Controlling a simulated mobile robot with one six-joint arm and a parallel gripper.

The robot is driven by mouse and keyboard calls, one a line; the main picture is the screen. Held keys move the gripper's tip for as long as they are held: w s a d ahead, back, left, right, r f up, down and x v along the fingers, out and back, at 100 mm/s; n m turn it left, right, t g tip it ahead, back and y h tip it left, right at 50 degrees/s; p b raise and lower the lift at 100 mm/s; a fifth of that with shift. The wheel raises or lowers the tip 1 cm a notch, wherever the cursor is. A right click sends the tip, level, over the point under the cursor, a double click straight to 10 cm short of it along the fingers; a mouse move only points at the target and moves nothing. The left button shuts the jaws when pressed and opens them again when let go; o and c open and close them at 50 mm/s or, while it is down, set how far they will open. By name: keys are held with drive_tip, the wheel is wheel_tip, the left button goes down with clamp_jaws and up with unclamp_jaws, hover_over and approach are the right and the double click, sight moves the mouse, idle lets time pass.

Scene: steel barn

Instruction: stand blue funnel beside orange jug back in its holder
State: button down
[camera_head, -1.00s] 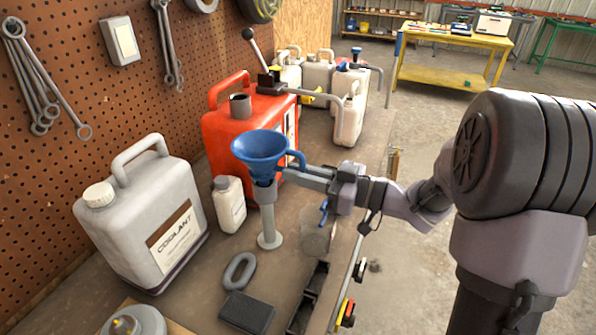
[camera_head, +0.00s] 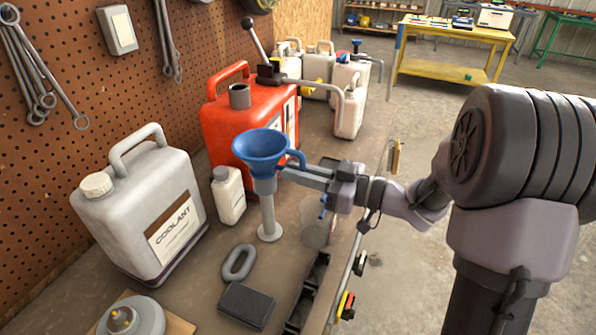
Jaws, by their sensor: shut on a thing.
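The blue funnel (camera_head: 262,148) is upright, cone up, in front of the orange jug (camera_head: 247,118). Its lower part is at the top of a grey holder (camera_head: 267,210), a post on a round base. The funnel's spout is hidden, apparently inside the holder's collar. My gripper (camera_head: 300,168) reaches in from the right and is shut on the funnel's handle at its right side. The fingertips are small and partly hidden by the handle.
A white coolant jug (camera_head: 140,205) and a small white bottle (camera_head: 229,195) stand to the left. A clear beaker (camera_head: 316,222) stands just below my wrist. A grey ring (camera_head: 238,263), a black block (camera_head: 246,306) and a black tray (camera_head: 306,295) lie in front.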

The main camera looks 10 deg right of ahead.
drive_tip(key=c, duration=1.4)
unclamp_jaws()
drive_tip(key=shift+d, duration=0.1)
drive_tip(key=p+v, duration=0.6)
drive_tip(key=v, duration=1.1)
drive_tip(key=shift+s+d, duration=0.1)
drive_tip(key=shift+s, duration=0.05)
drive_tip(key=shift+r, duration=0.1)
